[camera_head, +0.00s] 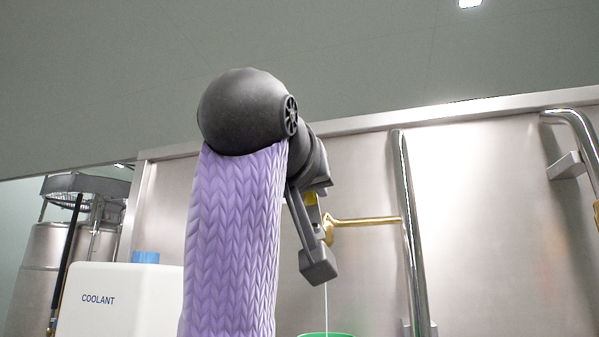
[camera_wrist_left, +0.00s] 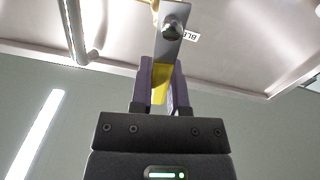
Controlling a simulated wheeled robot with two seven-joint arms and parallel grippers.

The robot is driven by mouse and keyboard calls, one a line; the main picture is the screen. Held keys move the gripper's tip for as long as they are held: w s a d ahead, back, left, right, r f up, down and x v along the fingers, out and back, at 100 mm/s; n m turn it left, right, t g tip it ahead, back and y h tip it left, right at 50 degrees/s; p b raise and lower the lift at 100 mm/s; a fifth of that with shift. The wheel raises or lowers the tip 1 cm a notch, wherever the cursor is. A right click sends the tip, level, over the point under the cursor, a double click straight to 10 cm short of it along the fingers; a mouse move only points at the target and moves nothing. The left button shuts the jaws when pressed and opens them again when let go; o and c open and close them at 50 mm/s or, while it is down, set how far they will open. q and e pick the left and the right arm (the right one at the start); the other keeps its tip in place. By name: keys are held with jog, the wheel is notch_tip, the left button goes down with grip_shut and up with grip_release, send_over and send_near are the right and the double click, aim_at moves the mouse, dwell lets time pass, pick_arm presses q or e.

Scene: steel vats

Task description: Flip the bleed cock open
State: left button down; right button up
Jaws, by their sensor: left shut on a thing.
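The bleed cock (camera_head: 329,229) is a brass fitting at the end of a thin brass pipe in the head view, partly hidden by my left gripper (camera_head: 318,240). Its lever has a yellow grip, a small part of which shows above the gripper in the head view. In the left wrist view, the yellow grip (camera_wrist_left: 160,84) lies between the two fingers of my left gripper (camera_wrist_left: 161,80), which is shut on it. The lever's grey plate (camera_wrist_left: 170,42) with a round bolt extends beyond the fingertips. My right gripper is in neither view.
A thin pale line, like a stream, drops below the cock to a green container (camera_head: 327,335). A vertical steel pipe (camera_head: 409,230) stands right of it before the steel vat wall (camera_head: 480,220). A white coolant canister (camera_head: 115,310) stands at left. A label (camera_wrist_left: 190,36) is partly hidden.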

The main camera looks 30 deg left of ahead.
pick_arm(q)
jog(key=shift+s+d+m, duration=0.15)
jog(key=shift+d+m, duration=0.15)
jog(key=shift+m, duration=0.4)
jog(key=shift+d+m+b, duration=0.1)
jog(key=shift+m+b, duration=0.2)
jog(key=shift+r, duration=0.1)
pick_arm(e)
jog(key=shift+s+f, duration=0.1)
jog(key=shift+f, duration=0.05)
pick_arm(q)
jog(key=c, duration=0.6)
grip_release()
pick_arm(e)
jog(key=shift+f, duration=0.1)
pick_arm(q)
jog(key=b+v, duration=0.4)
jog(key=v, duration=0.5)
jog(key=shift+s+d+b, duration=0.2)
jog(key=shift+s+b, duration=0.05)
jog(key=shift+b, duration=0.1)
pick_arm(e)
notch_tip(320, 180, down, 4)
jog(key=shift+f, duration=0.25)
